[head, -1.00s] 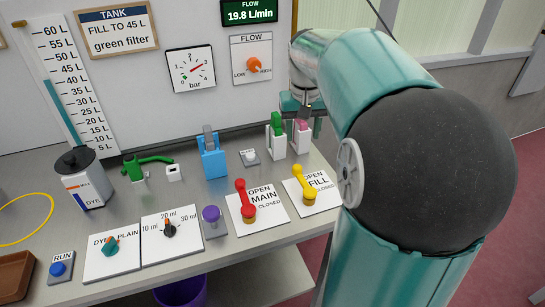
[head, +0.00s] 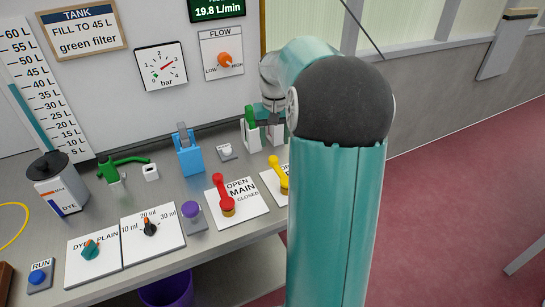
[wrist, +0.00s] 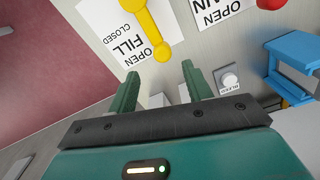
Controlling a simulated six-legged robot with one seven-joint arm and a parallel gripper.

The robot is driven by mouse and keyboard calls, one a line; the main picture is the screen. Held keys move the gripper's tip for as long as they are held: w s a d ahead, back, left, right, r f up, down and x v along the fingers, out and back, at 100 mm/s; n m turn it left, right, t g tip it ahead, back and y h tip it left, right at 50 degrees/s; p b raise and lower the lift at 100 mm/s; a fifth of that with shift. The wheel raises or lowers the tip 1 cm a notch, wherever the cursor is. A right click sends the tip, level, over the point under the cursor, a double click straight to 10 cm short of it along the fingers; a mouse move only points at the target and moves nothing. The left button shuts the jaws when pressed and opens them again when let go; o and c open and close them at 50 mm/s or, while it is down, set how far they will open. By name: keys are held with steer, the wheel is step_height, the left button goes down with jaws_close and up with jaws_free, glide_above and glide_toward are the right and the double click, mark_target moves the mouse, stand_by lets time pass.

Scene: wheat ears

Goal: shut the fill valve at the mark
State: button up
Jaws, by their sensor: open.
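The yellow fill valve handle (head: 282,177) sits on a white card (head: 271,178), partly hidden by my arm in the head view. In the wrist view the yellow handle (wrist: 149,27) shows more fully, with its narrow tip beside the word OPEN. My gripper (wrist: 160,80) is open and empty, its two green fingers apart, just short of the handle's tip in the picture. In the head view my gripper (head: 271,119) is behind the fill card, by the green-topped white block (head: 251,134). The tank gauge's blue column (head: 32,118) tops out around 40 to 45 L.
The red main valve handle (head: 221,190) is left of the fill valve, at OPEN. A blue clamp-like block (head: 188,152) and a white button (head: 226,151) stand behind. The flow display (head: 217,10) reads 19.8 L/min. A purple knob (head: 190,210) is farther left.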

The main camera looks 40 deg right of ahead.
mark_target(273, 157)
step_height(273, 157, down, 8)
steer(key=shift+w+a+r, duration=0.1)
steer(key=shift+a+r, duration=0.05)
jaws_close()
